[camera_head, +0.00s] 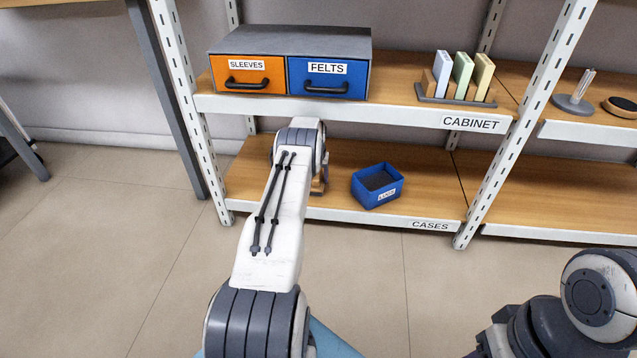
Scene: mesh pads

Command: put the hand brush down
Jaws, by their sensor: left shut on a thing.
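My left arm reaches from the bottom of the view to the lower shelf marked CASES (300,212). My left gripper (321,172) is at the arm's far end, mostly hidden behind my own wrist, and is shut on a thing. A small brown piece, which looks like part of the hand brush (319,187), shows just right of the wrist, low over the shelf. The rest of the brush is hidden, and I cannot tell whether it touches the shelf. My right arm shows at the lower right; its gripper is out of view.
A blue open bin (385,196) with a label stands on the lower shelf, right of my left gripper. Above, the CABINET shelf (400,108) bears an orange SLEEVES drawer (248,75), a blue FELTS drawer (327,78) and a rack of pads (452,101). Shelf right of the bin is bare.

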